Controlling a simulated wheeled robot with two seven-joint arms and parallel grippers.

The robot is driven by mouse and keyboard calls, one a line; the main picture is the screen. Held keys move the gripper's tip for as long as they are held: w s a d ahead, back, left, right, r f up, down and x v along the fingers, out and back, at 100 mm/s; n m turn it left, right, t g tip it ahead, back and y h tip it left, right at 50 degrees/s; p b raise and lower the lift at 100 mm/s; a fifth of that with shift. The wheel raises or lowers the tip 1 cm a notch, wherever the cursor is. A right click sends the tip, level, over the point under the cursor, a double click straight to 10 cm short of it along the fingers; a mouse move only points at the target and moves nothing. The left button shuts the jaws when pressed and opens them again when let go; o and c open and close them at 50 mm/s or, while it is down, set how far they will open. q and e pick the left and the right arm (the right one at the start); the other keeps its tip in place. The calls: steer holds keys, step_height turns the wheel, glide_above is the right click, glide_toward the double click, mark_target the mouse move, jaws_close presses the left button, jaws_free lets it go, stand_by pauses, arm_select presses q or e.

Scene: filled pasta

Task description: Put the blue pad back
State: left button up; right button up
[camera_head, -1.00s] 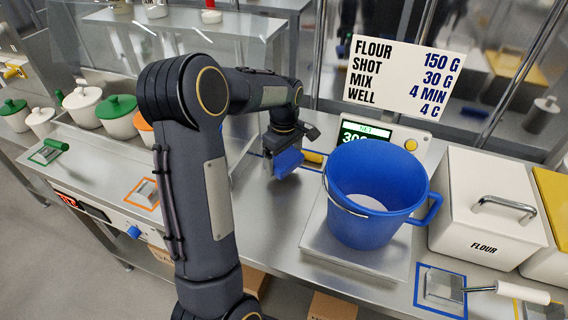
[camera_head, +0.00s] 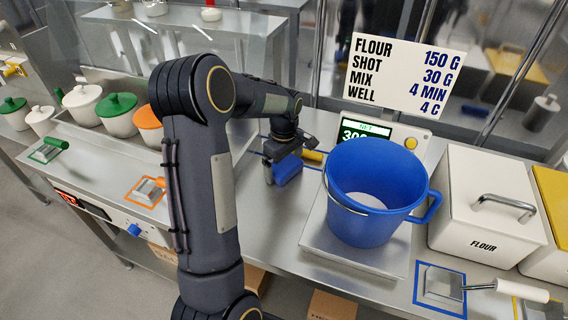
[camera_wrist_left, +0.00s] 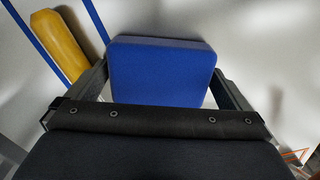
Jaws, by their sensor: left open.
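The blue pad (camera_head: 288,171) is a small blue block with rounded corners, at the back of the steel counter, left of the scale. My left gripper (camera_head: 284,164) is over it, pointing down. In the left wrist view the pad (camera_wrist_left: 162,70) sits between the two fingers of my open gripper (camera_wrist_left: 163,88), one finger close to each side. Whether the pad's underside rests on the counter is hidden. Blue lines (camera_wrist_left: 33,40) are marked on the counter beside it, with a yellow-handled item (camera_wrist_left: 62,45) between them. My right gripper is not in view.
A blue bucket (camera_head: 365,215) stands on the scale (camera_head: 318,238) just right of the gripper. A white flour bin (camera_head: 485,225) is farther right. Lidded pots (camera_head: 118,118) stand at the left. The counter in front of the pad is partly hidden by my left arm.

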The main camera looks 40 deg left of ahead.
mark_target(284, 164)
arm_select(q)
step_height(284, 164, up, 12)
steer(key=s+d+r+m+t+h, duration=0.1)
steer(key=s+d+r+m+t, duration=0.1)
steer(key=s+d+r+m, duration=0.25)
steer(key=s+d+f+m+t+h, duration=0.1)
steer(key=s+d+f+m, duration=0.1)
steer(key=s+d+m, duration=0.3)
steer(key=s+d+f+m+t+h, duration=0.1)
steer(key=s+d+f+m+t, duration=0.1)
steer(key=s+d+m, duration=0.4)
steer(key=s+d+f, duration=0.1)
steer(key=s+d, duration=0.2)
steer(key=s, duration=0.4)
steer(key=shift+s+d+t+h+b, duration=0.15)
steer(key=shift+s+t+h+b, duration=0.15)
steer(key=shift+s+h, duration=0.1)
